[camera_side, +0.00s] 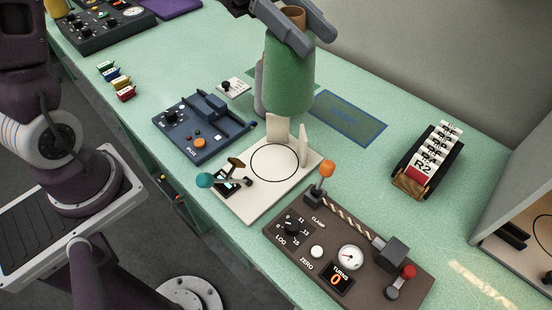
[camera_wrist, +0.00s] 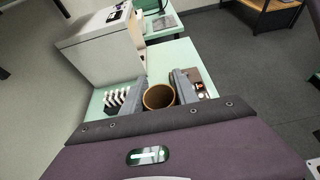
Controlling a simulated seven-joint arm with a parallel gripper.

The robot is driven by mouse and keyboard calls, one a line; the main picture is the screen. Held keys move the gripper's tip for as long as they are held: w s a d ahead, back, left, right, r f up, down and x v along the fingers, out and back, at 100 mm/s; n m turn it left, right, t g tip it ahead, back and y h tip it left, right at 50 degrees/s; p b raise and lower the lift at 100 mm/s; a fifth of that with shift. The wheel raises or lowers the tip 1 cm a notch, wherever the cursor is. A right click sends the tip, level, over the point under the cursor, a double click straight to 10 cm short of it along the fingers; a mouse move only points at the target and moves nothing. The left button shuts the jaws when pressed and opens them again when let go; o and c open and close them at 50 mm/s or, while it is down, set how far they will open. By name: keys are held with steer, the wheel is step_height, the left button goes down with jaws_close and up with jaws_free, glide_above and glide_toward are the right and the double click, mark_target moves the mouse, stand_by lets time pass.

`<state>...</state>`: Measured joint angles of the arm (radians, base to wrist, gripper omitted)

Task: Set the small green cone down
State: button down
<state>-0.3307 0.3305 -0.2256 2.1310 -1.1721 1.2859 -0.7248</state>
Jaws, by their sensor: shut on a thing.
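The green cone (camera_side: 288,82) hangs upright in the side view, its wide end down. My gripper (camera_side: 294,22) is shut on its narrow top, where a brown tube end shows. In the wrist view the brown tube mouth (camera_wrist: 159,97) sits between the two fingers of my gripper (camera_wrist: 162,90). The cone's base is over or behind the back edge of a cream plate (camera_side: 258,205) marked with a black circle, by its upright cream posts. The gap under the cone is hard to judge. A blue-outlined rectangle (camera_side: 348,117) is on the bench to its right, empty.
A grey rounded shape (camera_side: 260,92) shows just left of the cone. A blue device (camera_side: 195,125) stands left, a brown control panel (camera_side: 350,250) in front, and a card rack (camera_side: 428,165) right. Green bench (camera_side: 370,180) is clear between plate and rack.

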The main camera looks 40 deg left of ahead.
mark_target(287, 115)
steer(key=shift+s+a+f, duration=0.2)
steer(key=shift+s+a, duration=0.1)
steer(key=shift+s, duration=0.25)
steer(key=shift+s+a+f, duration=0.15)
steer(key=shift+s+a, duration=0.15)
steer(key=shift+s, duration=0.25)
step_height(287, 115, down, 14)
steer(key=shift+w+f, duration=0.1)
steer(key=c, duration=0.9)
jaws_free()
steer(key=shift+f, duration=0.1)
steer(key=shift+c, duration=0.2)
